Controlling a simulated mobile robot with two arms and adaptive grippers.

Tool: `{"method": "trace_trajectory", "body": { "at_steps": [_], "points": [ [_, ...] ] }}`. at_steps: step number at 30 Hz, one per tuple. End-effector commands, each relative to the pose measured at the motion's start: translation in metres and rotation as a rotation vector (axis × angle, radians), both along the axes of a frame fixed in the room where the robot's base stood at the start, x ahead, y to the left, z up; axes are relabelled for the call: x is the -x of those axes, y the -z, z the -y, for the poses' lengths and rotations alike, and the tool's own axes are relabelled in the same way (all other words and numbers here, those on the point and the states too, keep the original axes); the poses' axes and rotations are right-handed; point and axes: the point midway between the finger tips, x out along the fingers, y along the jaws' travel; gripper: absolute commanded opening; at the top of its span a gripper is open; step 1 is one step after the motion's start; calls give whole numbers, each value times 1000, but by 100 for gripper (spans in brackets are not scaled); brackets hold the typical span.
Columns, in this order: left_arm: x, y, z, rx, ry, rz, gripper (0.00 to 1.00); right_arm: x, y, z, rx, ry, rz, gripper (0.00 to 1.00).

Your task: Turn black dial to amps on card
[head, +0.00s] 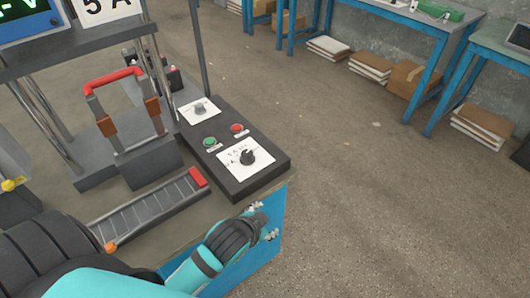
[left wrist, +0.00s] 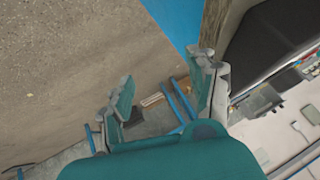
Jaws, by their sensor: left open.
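The black dial (head: 247,157) sits on a white marked plate at the near end of a dark control box (head: 262,178). Its pointer direction and the marks are too small to read surely. A white card (head: 105,10) at the top left reads "5 A" and is cut off by the frame. My left gripper (head: 266,224) is beside the bench's blue front edge, nearer than the box and apart from the dial. In the left wrist view, its two fingers (left wrist: 162,100) are spread with nothing between them. My right gripper is not in view.
A grey dial (head: 200,108), a green button (head: 210,142) and a red button (head: 237,129) share the box. Left of it stand a red-handled switch (head: 116,78) and a ribbed slide (head: 150,208). Open floor lies right; blue tables stand behind.

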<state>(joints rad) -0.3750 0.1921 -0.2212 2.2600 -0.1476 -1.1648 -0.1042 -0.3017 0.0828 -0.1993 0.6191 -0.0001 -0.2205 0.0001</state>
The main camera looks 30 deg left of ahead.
Motion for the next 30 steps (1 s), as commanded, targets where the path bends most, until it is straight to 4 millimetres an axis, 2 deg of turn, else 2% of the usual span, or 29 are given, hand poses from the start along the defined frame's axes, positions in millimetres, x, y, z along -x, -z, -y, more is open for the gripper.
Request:
{"method": "trace_trajectory", "body": {
  "at_steps": [1,5,8,11,14,15,17,18,20,21,23,25,26,29,30],
  "points": [
    [-18,-14,2,-31,33,70,59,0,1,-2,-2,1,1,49],
    [-61,-53,11,-123,130,261,59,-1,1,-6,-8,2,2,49],
    [-96,-91,22,-218,223,439,59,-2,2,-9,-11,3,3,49],
    [-128,-142,42,-346,342,657,59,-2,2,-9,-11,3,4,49],
    [-153,-205,73,-530,498,929,59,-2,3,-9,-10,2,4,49],
    [-158,-232,90,-625,575,1055,59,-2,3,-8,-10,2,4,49],
    [-159,-272,120,-791,709,1261,59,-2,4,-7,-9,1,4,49],
    [-154,-294,141,-914,808,1400,59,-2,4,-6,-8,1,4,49],
    [-141,-314,170,-1104,964,1594,59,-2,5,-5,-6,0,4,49],
    [-131,-319,187,-1234,1076,1713,59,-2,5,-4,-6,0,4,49],
    [-117,-317,205,-1429,1256,1872,59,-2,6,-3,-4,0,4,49],
    [-105,-300,212,-1654,1495,2018,59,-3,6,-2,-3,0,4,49],
    [-102,-289,209,1740,-1603,-2058,59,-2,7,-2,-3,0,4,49],
    [-105,-251,176,1517,-1547,-1609,59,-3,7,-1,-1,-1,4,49],
    [-110,-238,151,1421,-1538,-1439,59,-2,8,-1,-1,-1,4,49]
  ]
}}
